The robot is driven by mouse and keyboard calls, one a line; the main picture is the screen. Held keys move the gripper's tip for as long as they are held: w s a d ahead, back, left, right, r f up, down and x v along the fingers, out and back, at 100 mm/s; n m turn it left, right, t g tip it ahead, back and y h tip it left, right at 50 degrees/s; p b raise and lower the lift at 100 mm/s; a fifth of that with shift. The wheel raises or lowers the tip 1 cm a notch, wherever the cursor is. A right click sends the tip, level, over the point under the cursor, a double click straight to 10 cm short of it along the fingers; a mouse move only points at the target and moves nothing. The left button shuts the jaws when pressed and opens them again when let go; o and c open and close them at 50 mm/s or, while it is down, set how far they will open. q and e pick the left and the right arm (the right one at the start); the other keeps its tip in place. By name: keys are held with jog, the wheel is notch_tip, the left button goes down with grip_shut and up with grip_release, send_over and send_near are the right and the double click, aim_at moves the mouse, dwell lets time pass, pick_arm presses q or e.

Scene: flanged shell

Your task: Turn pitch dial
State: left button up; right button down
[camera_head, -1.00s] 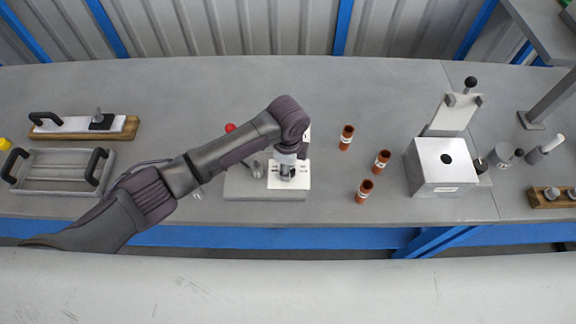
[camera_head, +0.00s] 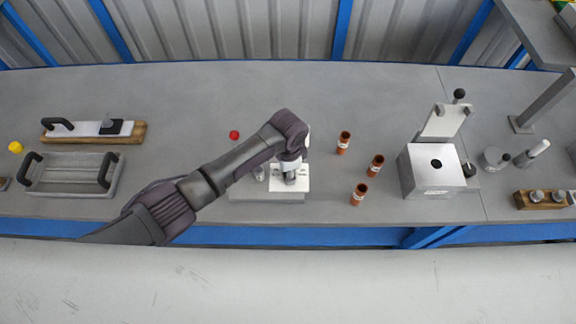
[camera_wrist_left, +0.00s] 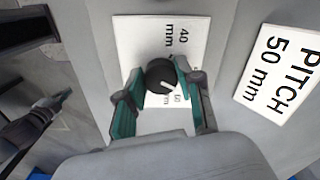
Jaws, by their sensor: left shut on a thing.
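The pitch dial (camera_wrist_left: 161,76) is a round black knob with a white pointer line, on a white scale plate (camera_wrist_left: 140,38) marked "40 mm" in the left wrist view. A white card reading "PITCH 50 mm" (camera_wrist_left: 282,72) lies to the right of it. My left gripper (camera_wrist_left: 158,82) has its two green-lined fingers on either side of the knob, shut on it. In the head view my left gripper (camera_head: 291,176) is over the white plate of a grey base (camera_head: 265,197), and the dial is hidden. My right gripper is not in view.
Several copper-coloured tubes (camera_head: 375,166) stand right of the dial base. A silver box (camera_head: 432,178) with a raised lid (camera_head: 444,121) stands farther right. A grey tray (camera_head: 70,189) and a handled board (camera_head: 90,131) lie at left. A red ball (camera_head: 234,135) is behind my arm.

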pick_arm(q)
jog(key=n+p, duration=0.2)
jog(key=n, duration=0.1)
jog(key=shift+d+r, duration=0.1)
jog(key=shift+r, duration=0.1)
jog(key=shift+f+n+p, duration=0.1)
jog(key=shift+n+p, duration=0.4)
jog(key=shift+n, duration=0.6)
jog(key=o, duration=1.2)
jog(key=shift+c, duration=0.2)
notch_tip(320, 180, up, 12)
jog(key=shift+s+f, duration=0.1)
